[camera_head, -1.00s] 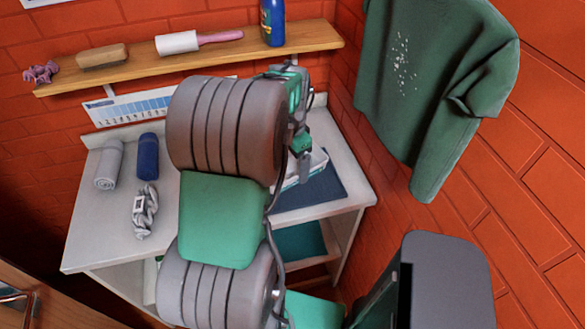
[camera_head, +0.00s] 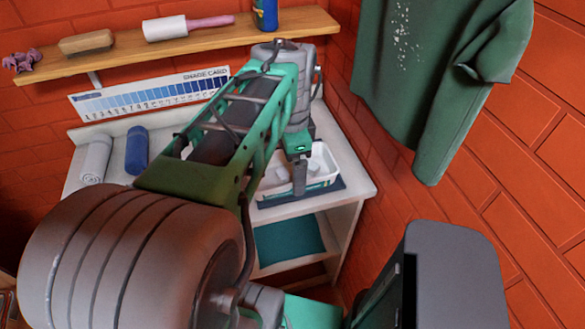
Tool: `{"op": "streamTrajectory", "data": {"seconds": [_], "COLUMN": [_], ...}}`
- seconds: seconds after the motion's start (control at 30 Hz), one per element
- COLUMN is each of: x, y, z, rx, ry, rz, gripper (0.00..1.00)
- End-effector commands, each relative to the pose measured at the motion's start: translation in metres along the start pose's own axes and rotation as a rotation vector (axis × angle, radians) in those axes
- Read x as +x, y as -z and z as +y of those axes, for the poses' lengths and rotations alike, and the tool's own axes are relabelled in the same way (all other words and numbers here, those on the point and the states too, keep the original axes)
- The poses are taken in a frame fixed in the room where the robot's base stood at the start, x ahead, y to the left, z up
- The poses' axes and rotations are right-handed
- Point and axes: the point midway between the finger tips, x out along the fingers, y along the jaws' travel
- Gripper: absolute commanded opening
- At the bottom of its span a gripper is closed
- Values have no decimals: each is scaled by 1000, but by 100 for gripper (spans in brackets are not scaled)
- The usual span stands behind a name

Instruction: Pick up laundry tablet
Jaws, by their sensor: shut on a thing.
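A white open tub (camera_head: 325,160) with a teal band stands on a dark blue mat (camera_head: 338,184) at the right of the white counter. Pale laundry tablets (camera_head: 284,187) show inside it, small and hard to tell apart. My gripper (camera_head: 299,188) points down into the tub and is shut on a laundry tablet. The held tablet itself is too small and hidden to make out clearly. My arm covers the middle of the counter and part of the tub's left side.
A rolled grey towel (camera_head: 96,160) and a rolled blue towel (camera_head: 137,150) lie at the counter's left. A shade card (camera_head: 150,97) leans behind. The shelf (camera_head: 215,38) holds a brush, lint roller and blue bottle. A green shirt (camera_head: 435,90) hangs at right.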

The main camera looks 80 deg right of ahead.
Motion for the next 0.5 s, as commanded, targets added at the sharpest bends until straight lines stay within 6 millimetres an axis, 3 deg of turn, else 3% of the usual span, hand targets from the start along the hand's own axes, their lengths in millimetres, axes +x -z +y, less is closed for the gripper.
{"op": "streamTrajectory", "data": {"seconds": [0.33, 0.5], "x": [33, 70], "y": [25, 35], "z": [-75, -103], "rx": [-5, -4], "ry": [-5, -5], "rz": [-3, -2], "gripper": [46, 46]}}
